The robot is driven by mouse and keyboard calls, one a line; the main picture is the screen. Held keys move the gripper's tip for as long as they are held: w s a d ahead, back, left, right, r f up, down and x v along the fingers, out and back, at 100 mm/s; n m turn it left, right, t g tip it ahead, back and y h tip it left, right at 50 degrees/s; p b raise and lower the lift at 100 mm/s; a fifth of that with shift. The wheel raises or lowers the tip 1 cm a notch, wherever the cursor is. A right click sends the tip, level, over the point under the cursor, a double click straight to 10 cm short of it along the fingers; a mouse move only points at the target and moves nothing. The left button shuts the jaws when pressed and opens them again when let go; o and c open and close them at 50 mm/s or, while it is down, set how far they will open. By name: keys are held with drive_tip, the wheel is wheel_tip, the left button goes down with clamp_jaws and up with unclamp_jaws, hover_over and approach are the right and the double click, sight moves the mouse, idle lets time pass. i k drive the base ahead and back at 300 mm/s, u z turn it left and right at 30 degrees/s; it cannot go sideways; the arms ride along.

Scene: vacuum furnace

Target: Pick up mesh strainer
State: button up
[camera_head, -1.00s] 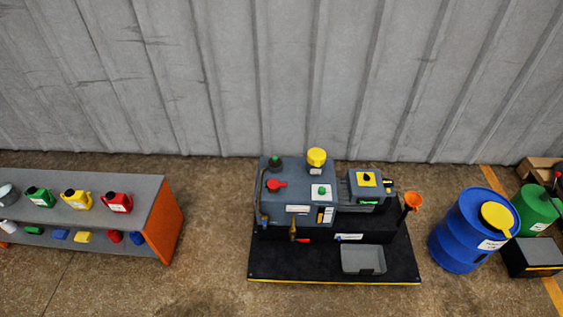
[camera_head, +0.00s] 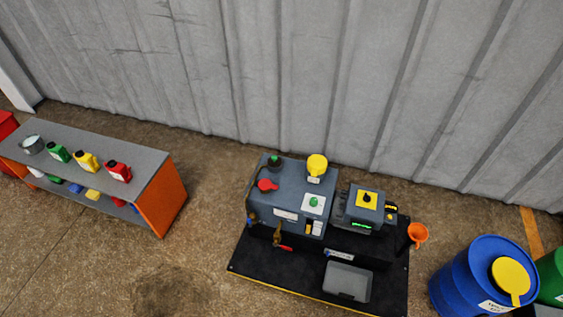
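A round grey metal item (camera_head: 33,144), possibly the mesh strainer, sits at the left end of the top of a grey bench (camera_head: 140,153) with an orange end panel. It is too small to make out any mesh. It stands to the left of a green jug (camera_head: 58,153). My gripper is not in view.
A yellow jug (camera_head: 87,162) and a red jug (camera_head: 118,171) share the bench top, with smaller coloured items on the shelf below. A grey machine (camera_head: 290,192) stands on a black base with a grey tray (camera_head: 347,282). A blue drum (camera_head: 463,283) is at right. Floor between bench and machine is clear.

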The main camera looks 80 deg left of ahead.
sight(273, 161)
drive_tip(key=u, duration=0.25)
drive_tip(key=i, duration=0.45)
drive_tip(key=z, duration=0.5)
drive_tip(key=k, duration=0.1)
drive_tip(key=u, duration=2.7)
drive_tip(key=k, duration=0.25)
drive_tip(key=u, duration=1.9)
